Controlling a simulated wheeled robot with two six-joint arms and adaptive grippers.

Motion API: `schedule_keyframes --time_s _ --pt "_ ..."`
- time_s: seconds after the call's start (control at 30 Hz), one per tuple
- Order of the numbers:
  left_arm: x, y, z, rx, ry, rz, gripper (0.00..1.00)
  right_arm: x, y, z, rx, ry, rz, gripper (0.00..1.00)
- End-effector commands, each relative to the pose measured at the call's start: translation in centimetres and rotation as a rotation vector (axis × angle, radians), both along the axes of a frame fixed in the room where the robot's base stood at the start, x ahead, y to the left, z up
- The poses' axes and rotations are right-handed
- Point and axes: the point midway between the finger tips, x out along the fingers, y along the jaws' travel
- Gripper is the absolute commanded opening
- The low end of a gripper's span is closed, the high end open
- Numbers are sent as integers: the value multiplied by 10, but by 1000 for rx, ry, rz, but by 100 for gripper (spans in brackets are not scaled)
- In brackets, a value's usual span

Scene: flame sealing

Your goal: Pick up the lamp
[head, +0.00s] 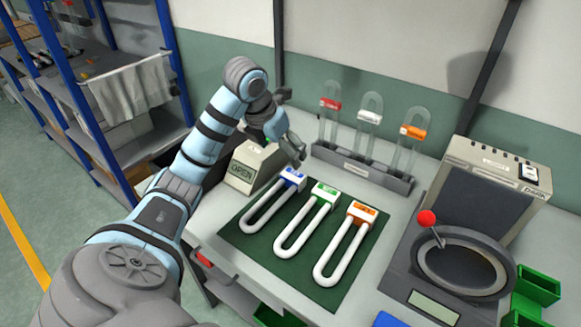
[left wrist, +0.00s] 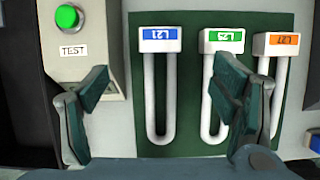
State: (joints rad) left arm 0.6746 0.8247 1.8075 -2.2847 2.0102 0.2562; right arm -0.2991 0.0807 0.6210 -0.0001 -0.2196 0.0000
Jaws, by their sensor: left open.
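Three white U-shaped lamps lie side by side on a dark green mat (head: 262,250). The left lamp has a blue cap (head: 293,177), the middle a green cap (head: 325,191), the right an orange cap (head: 361,211). In the left wrist view the blue-capped lamp (left wrist: 160,90) lies between my fingers, farther below them, and the green-capped lamp (left wrist: 222,42) is partly hidden behind the right finger. My left gripper (head: 291,150) is open and empty above the mat's back edge, near the blue cap. It also spans the left wrist view (left wrist: 165,105). My right gripper is out of view.
A rack (head: 365,172) with several upright glass tubes stands at the back. A round device with a red ball lever (head: 427,218) and green bins (head: 537,285) are right.

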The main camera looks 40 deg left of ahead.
Motion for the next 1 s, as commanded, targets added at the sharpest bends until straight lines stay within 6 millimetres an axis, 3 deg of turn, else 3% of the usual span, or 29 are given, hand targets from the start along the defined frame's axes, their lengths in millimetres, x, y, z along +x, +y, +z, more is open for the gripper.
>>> schedule_keyframes --time_s 0.07,0.17,0.63,0.9,1.0 --pt "5 1 -23 -3 3 3 80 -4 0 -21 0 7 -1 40" --pt "13 4 -46 -2 9 10 80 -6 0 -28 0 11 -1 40" --pt "54 5 -116 -1 8 9 80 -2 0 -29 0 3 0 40" --pt "59 6 -123 2 5 7 80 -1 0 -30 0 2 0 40" --pt "59 6 -123 2 5 7 66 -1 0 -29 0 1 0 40"
